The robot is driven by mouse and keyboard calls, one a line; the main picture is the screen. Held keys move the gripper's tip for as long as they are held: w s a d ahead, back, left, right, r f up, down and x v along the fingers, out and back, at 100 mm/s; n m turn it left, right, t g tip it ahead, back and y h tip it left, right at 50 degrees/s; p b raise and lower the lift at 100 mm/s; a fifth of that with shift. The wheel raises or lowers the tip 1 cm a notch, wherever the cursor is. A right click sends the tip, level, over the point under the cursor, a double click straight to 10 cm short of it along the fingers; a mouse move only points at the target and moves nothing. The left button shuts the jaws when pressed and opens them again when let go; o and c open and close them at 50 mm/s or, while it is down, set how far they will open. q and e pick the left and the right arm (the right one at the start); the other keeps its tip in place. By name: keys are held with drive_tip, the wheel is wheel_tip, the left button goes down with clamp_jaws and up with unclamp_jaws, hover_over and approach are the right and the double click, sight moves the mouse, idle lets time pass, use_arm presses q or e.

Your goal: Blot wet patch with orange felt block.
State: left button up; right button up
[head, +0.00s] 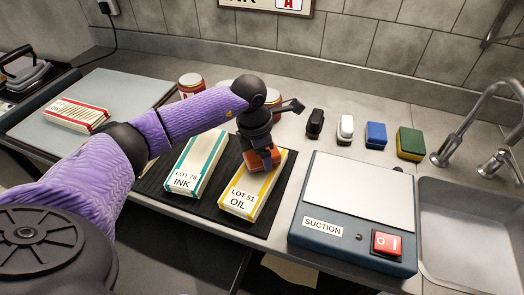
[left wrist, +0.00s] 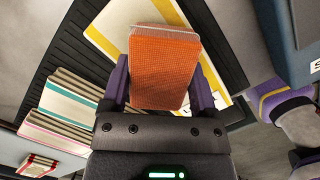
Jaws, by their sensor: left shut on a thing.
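My left gripper (head: 264,150) is shut on the orange felt block (head: 254,161), which it holds at the upper part of the yellow-striped pad (head: 240,203) labelled LOT 51 OIL. The left wrist view shows the block (left wrist: 165,70) filling the space between the fingers, over the pale pad with a yellow stripe (left wrist: 105,40). I cannot tell whether the block presses on the pad or hovers just above it. No wet patch shows clearly; the block and gripper hide part of the pad. My right gripper is not in the head view.
The teal-striped LOT 76 INK pad (head: 190,172) lies left on the same dark ribbed mat (head: 232,148). The suction box (head: 350,248) stands close at right, then the sink (head: 470,230). Small black, white, blue and green blocks (head: 410,142) line the back. A red-striped pad (head: 75,115) lies far left.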

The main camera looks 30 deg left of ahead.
use_arm(q)
drive_tip(key=shift+f, duration=0.4)
idle(0.9)
wheel_tip(320, 180, up, 7)
drive_tip(key=p, duration=0.5)
drive_tip(key=shift+r, duration=0.15)
idle(0.4)
wheel_tip(320, 180, down, 6)
drive_tip(key=b, duration=0.4)
drive_tip(key=shift+f, duration=0.2)
drive_tip(key=shift+r, duration=0.1)
drive_tip(key=shift+f+b, duration=0.5)
drive_tip(key=shift+f, duration=0.05)
idle(1.4)
